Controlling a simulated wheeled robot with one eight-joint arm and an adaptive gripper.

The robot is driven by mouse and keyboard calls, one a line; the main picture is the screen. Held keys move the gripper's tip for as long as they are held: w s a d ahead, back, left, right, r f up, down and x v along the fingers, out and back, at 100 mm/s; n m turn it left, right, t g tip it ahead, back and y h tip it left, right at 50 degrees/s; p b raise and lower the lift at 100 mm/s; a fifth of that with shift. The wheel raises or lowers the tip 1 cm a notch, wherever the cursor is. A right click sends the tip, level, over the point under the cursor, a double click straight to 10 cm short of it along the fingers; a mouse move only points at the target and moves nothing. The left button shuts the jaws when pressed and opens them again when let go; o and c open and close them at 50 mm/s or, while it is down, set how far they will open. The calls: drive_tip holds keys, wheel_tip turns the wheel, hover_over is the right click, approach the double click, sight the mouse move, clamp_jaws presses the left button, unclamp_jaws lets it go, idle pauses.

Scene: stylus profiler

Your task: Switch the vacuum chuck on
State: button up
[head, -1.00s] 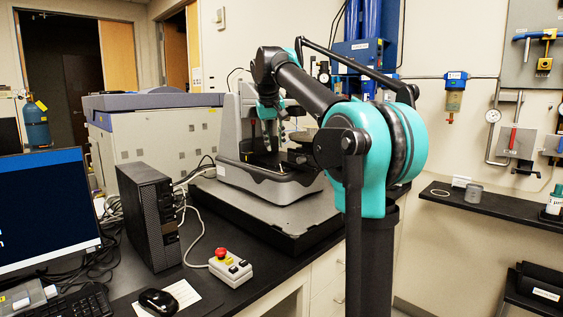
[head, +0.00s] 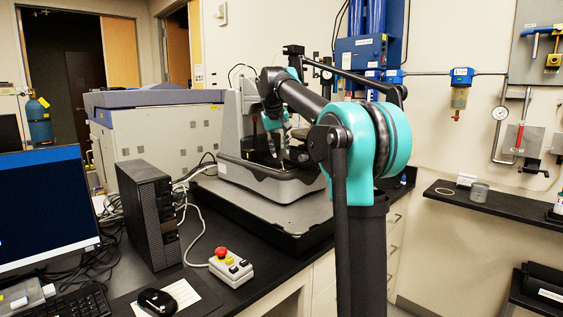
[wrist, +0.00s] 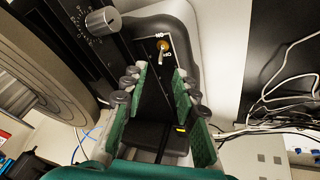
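In the wrist view a small toggle switch (wrist: 162,50) with a metal lever and an orange-brown base stands on a black panel, with white lettering around it that I cannot read surely. My gripper (wrist: 160,76) is open, its green-padded fingers apart with the switch beyond the tips and roughly between them. I see no contact with the lever. In the head view my gripper (head: 279,143) hangs over the grey profiler (head: 260,185); the switch cannot be made out there.
A silver knob (wrist: 103,20) with a printed scale is on the black panel left of the switch. A round ribbed part (wrist: 45,85) fills the wrist view's left side. Cables (wrist: 275,100) lie at right. A control box with a red button (head: 231,267) sits on the bench.

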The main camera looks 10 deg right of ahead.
sight(282, 162)
drive_tip(key=x, duration=0.5)
drive_tip(key=shift+w+f, duration=0.15)
drive_tip(key=shift+f, duration=0.2)
drive_tip(key=shift+c, duration=0.2)
clamp_jaws()
